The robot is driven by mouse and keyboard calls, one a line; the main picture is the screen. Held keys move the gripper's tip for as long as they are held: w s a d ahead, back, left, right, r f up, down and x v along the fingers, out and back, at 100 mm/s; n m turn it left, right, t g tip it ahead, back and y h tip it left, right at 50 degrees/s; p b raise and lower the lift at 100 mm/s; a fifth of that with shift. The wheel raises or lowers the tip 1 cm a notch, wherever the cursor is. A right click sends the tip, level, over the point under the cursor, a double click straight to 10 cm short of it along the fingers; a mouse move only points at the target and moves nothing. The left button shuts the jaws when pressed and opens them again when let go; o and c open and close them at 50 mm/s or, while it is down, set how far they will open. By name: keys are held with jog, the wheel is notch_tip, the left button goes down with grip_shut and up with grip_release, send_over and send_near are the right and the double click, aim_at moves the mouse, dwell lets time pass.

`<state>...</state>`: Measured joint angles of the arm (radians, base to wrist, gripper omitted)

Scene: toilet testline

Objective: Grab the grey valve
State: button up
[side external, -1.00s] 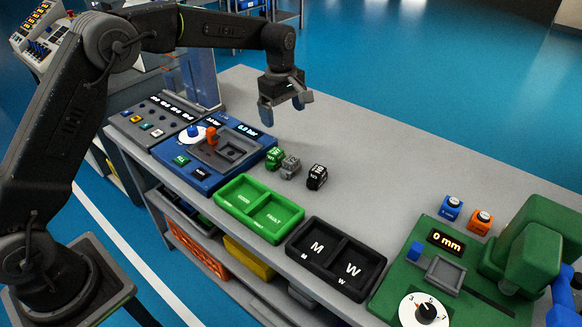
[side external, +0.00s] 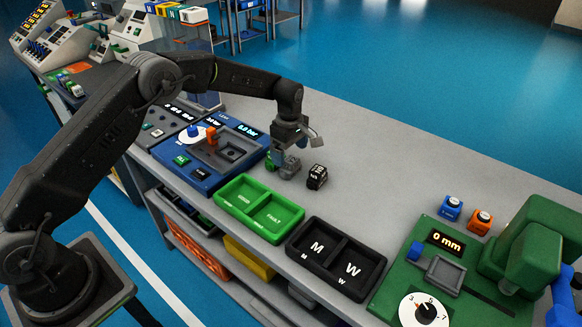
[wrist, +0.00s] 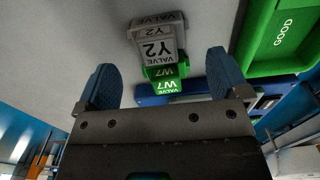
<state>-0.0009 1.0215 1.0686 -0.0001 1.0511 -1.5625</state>
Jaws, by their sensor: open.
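The grey valve (side external: 290,168), a small block marked Y2, stands on the grey bench. It also shows in the wrist view (wrist: 157,42), top centre, beyond the fingertips. My gripper (side external: 291,148) is open, low over the grey valve in the side view. In the wrist view my gripper (wrist: 160,62) has its two blue fingers spread wide with nothing clamped. A green valve (wrist: 166,80) marked W7 is right beside the grey one, between the fingers in that picture. In the side view the green valve is mostly hidden by the gripper.
A black valve (side external: 317,177) stands just right of the grey one. A green two-part tray (side external: 233,203) and a black M/W tray (side external: 302,250) lie along the near edge. A blue test panel (side external: 196,175) is to the left. The bench behind is clear.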

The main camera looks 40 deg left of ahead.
aim_at(291, 160)
jog(key=f, duration=0.4)
jog(key=shift+d+f, duration=0.2)
jog(key=shift+f, duration=0.2)
jog(key=c, duration=1.1)
